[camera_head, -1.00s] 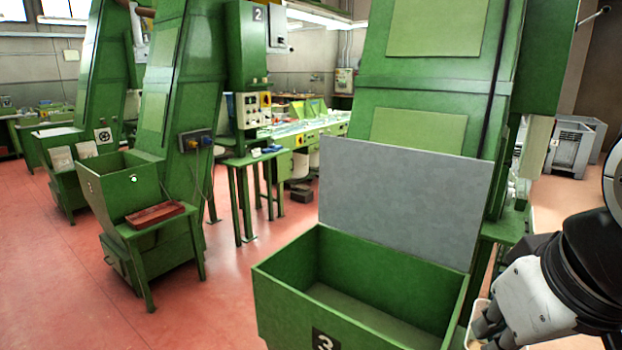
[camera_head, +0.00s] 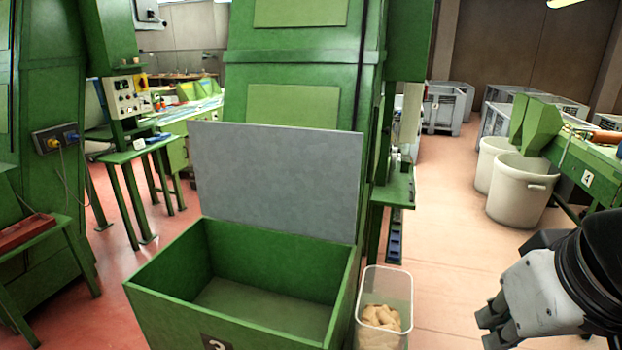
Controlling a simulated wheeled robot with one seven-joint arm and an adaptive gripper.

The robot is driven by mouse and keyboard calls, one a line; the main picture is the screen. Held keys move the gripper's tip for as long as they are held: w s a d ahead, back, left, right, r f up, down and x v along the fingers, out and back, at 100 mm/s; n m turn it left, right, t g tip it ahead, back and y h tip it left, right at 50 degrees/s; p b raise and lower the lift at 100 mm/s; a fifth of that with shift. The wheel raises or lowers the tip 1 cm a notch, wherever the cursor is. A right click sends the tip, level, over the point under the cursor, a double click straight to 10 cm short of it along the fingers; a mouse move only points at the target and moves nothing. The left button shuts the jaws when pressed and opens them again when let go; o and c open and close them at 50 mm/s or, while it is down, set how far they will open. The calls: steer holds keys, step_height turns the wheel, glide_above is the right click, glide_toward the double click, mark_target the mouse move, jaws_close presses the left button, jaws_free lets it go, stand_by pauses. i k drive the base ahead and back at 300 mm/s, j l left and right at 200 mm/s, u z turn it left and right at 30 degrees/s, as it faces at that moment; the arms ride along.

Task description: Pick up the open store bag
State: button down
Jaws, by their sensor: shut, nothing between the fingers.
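I cannot make out an open store bag for certain in the current head view. A clear bin (camera_head: 400,283) stands on the floor right of the green hopper and holds a pale tan, lumpy content (camera_head: 379,322); I cannot tell whether that is a bag or loose pieces. My gripper (camera_head: 485,327) is at the lower right, shut and empty, apart from the bin and to its right in the picture.
The green hopper numbered 3 (camera_head: 165,283) with its grey panel (camera_head: 275,180) fills the front middle. White tubs (camera_head: 518,195) and a green machine numbered 4 (camera_head: 600,170) stand at right. Grey crates (camera_head: 440,108) are farther back. Floor (camera_head: 450,215) between is clear.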

mark_target(384, 313)
steer(key=i+l+z, duration=0.2)
steer(key=l, duration=0.35)
steer(key=i+l+z, duration=0.25)
steer(key=l, duration=0.25)
steer(key=i+l+z, duration=0.2)
steer(key=i+l, duration=0.15)
steer(key=i+l+u, duration=0.1)
steer(key=i, duration=0.35)
steer(key=i+l+u, duration=0.1)
steer(key=i+l, duration=0.2)
steer(key=i, duration=0.2)
steer(key=i+l+u, duration=0.1)
steer(key=i, duration=0.35)
steer(key=i+l+u, duration=0.1)
steer(key=i+u, duration=0.2)
steer(key=u, duration=0.15)
steer(key=i+l+u, duration=0.15)
steer(key=u, duration=0.35)
steer(key=i+l+u, duration=0.3)
steer(key=u, duration=0.15)
steer(key=i+l+u, duration=0.15)
steer(key=l+u, duration=0.3)
steer(key=i+l+u, duration=0.2)
steer(key=l+u, duration=0.15)
steer(key=u, duration=0.15)
steer(key=i+l+u, duration=0.1)
steer(key=l+u, duration=1.35)
steer(key=i+j, duration=0.05)
steer(key=j, duration=0.05)
